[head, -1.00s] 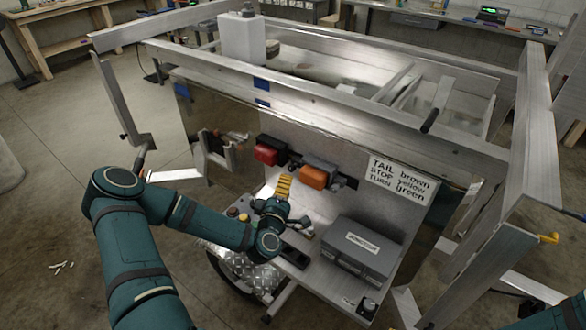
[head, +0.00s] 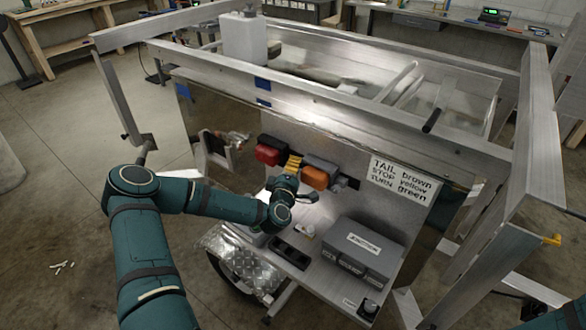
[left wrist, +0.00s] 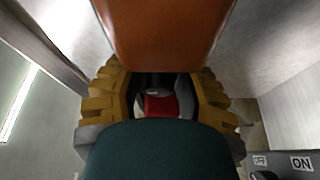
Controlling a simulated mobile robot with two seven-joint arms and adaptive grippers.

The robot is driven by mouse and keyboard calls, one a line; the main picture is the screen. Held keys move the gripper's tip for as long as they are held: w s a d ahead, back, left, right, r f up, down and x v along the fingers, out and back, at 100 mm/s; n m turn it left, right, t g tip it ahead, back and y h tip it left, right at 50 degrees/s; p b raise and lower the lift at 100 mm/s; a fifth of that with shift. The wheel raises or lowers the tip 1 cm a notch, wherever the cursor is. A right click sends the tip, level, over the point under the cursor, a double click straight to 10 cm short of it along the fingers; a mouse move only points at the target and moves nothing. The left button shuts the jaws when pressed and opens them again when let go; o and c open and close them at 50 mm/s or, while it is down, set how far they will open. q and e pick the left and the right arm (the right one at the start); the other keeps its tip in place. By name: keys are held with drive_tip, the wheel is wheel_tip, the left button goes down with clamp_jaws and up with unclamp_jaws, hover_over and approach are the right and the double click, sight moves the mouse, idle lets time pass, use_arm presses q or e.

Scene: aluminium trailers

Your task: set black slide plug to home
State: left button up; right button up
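My left gripper (head: 292,164) is in front of the upright panel, between the red lamp (head: 270,150) and the orange lamp (head: 319,173). In the left wrist view its yellow fingers (left wrist: 158,98) stand apart, with the orange lamp (left wrist: 165,35) close above and a red part (left wrist: 161,105) seen through the gap. Dark shapes show between the fingers, but I cannot tell whether one is the black slide plug. A black part (head: 351,183) sticks out right of the orange lamp; I cannot tell whether it is the plug. My right gripper is out of view.
A grey box (head: 360,252) and a black recessed holder (head: 290,252) sit on the metal shelf below the lamps. A black knob (head: 370,307) is at the shelf's front right. A wiring label (head: 402,180) is on the panel. Metal frame bars (head: 330,95) surround the work area.

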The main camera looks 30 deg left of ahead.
use_arm(q)
clamp_jaws()
drive_tip(key=a, duration=0.3)
drive_tip(key=shift+w+a+b, duration=0.15)
drive_tip(key=shift+a+b, duration=0.1)
drive_tip(key=shift+b, duration=0.15)
drive_tip(key=o, duration=0.6)
unclamp_jaws()
drive_tip(key=shift+c, duration=0.2)
